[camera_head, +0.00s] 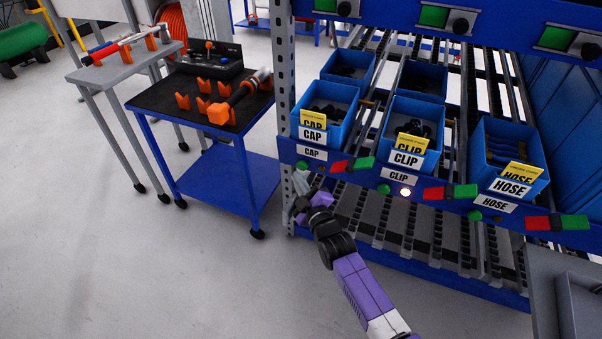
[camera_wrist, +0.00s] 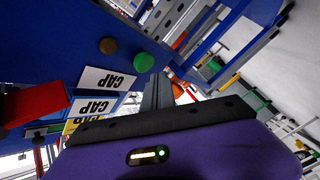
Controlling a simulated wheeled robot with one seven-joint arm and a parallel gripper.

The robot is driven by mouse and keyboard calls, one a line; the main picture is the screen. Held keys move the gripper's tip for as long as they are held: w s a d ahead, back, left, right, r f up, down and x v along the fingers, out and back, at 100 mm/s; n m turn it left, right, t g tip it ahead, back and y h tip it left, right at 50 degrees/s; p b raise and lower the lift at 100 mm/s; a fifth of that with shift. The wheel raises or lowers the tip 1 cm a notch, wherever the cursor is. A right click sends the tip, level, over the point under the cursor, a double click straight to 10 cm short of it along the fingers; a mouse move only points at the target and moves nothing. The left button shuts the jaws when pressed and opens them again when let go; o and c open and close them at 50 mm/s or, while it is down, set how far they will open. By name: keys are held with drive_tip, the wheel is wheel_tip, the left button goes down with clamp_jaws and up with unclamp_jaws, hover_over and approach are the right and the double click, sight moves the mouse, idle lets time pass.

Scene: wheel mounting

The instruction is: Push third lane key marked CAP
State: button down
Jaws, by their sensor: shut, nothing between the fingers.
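The rack's front rail carries a CAP label (camera_head: 311,153) with a round green key (camera_head: 302,166) below it. In the wrist view the CAP label (camera_wrist: 108,80) appears upside down, with the green key (camera_wrist: 144,62) and a brown, unlit round lamp (camera_wrist: 109,45) near it. My gripper (camera_head: 299,187) is just below the green key at the rack's left post. Its grey fingers (camera_wrist: 158,92) are shut and empty, with their tips close to the green key. I cannot tell if they touch it.
A red-and-green block pair (camera_head: 352,165) sits right of the CAP key. The CLIP lane has a green key (camera_head: 383,188) and a lit lamp (camera_head: 405,191). The HOSE bin (camera_head: 509,160) is farther right. A blue cart (camera_head: 222,178) stands left; floor in front is clear.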

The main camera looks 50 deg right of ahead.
drive_tip(key=a+p, duration=0.1)
drive_tip(key=p, duration=0.1)
drive_tip(key=a+p, duration=0.1)
drive_tip(key=p, duration=0.1)
drive_tip(key=shift+s+a+f+p, duration=0.1)
drive_tip(key=shift+s+a+p, duration=0.25)
drive_tip(key=shift+s+a, duration=0.05)
idle(0.6)
